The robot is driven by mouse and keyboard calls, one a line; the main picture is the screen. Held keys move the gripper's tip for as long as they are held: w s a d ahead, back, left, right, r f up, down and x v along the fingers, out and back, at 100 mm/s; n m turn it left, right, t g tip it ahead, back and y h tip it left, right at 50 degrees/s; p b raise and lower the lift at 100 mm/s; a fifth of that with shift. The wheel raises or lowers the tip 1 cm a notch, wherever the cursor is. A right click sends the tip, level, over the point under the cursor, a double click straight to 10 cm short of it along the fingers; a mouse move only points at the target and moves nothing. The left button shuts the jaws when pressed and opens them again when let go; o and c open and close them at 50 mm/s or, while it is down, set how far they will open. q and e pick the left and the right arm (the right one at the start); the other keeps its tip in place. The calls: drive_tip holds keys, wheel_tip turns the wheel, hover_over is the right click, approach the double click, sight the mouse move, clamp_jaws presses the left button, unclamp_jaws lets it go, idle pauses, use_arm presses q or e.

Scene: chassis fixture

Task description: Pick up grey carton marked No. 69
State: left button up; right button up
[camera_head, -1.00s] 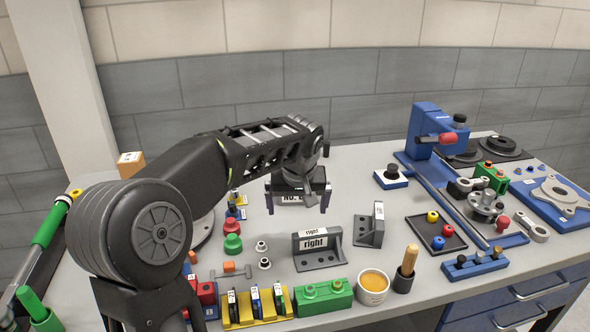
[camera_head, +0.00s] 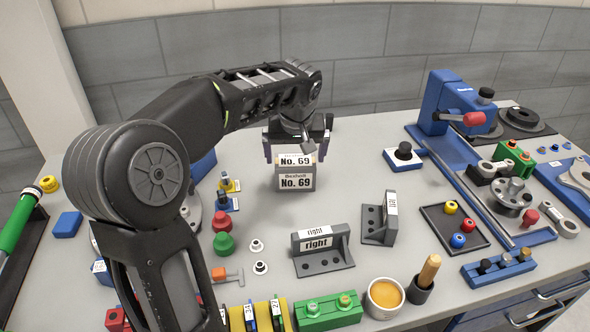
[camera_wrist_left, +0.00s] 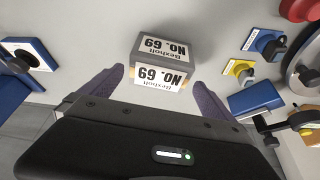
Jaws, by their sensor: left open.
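The grey carton marked No. 69 (camera_head: 296,181) stands upright on the table, with white labels on its front and top. It also shows in the left wrist view (camera_wrist_left: 163,62), between and just beyond the fingertips. My left gripper (camera_head: 297,158) is open above and behind the carton in the head view. Its two dark fingers (camera_wrist_left: 160,80) spread on either side of the carton in the wrist view, with gaps visible. The carton is not held. My right gripper is not in view.
Two grey brackets stand in front, one marked right (camera_head: 318,251) and one to its right (camera_head: 380,219). A black tray (camera_head: 437,222) and blue vise (camera_head: 447,102) are at the right. Table around the carton is mostly clear.

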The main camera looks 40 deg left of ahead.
use_arm(q)
drive_tip(key=shift+x, duration=1.3)
drive_tip(key=shift+p+x, duration=0.55)
drive_tip(key=shift+x, duration=2.1)
drive_tip(key=shift+r, duration=0.1)
drive_tip(key=shift+w, duration=0.1)
drive_tip(key=c, duration=1.5)
drive_tip(key=shift+o, duration=0.2)
drive_tip(key=shift+r, duration=0.15)
